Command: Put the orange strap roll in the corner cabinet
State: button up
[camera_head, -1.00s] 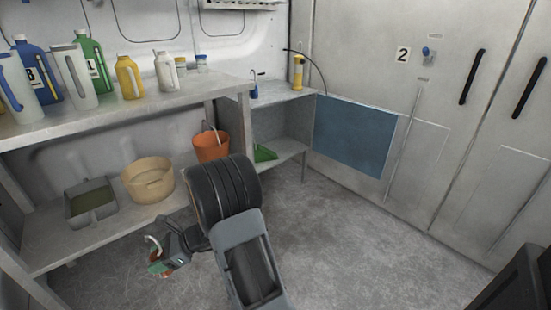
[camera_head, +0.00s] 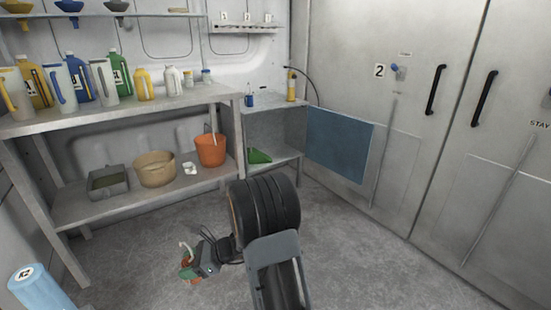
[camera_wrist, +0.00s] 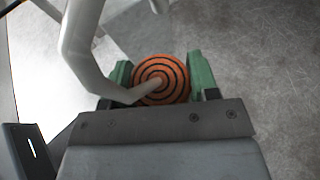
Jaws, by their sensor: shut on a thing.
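My gripper (camera_head: 190,268) is low in front of the shelving in the head view, above the floor. In the wrist view its green fingers (camera_wrist: 160,80) are shut on the orange strap roll (camera_wrist: 172,68), a disc with orange and black rings. A pale curved piece (camera_wrist: 78,45) runs from the roll's middle past the left finger. In the head view the roll is mostly hidden by the gripper. The corner cabinet (camera_head: 272,112) stands at the back, beyond my arm and apart from the gripper. Its front is open, and a blue panel (camera_head: 340,145) stands to its right.
A green dustpan (camera_head: 259,156) lies inside the cabinet; a yellow cylinder (camera_head: 291,86) and small blue can (camera_head: 249,99) stand on top. Left shelving holds bottles, an orange bucket (camera_head: 210,149), a tan tub (camera_head: 155,168) and a grey tray (camera_head: 108,182). Middle floor is clear.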

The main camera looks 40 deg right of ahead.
aim_at(281, 154)
jog(key=z, duration=0.75)
jog(key=i, duration=0.7)
jog(key=z, duration=1.4)
jog(key=i, duration=2.2)
jog(key=u, duration=1.1)
jog(key=i, duration=0.7)
jog(key=u, duration=0.55)
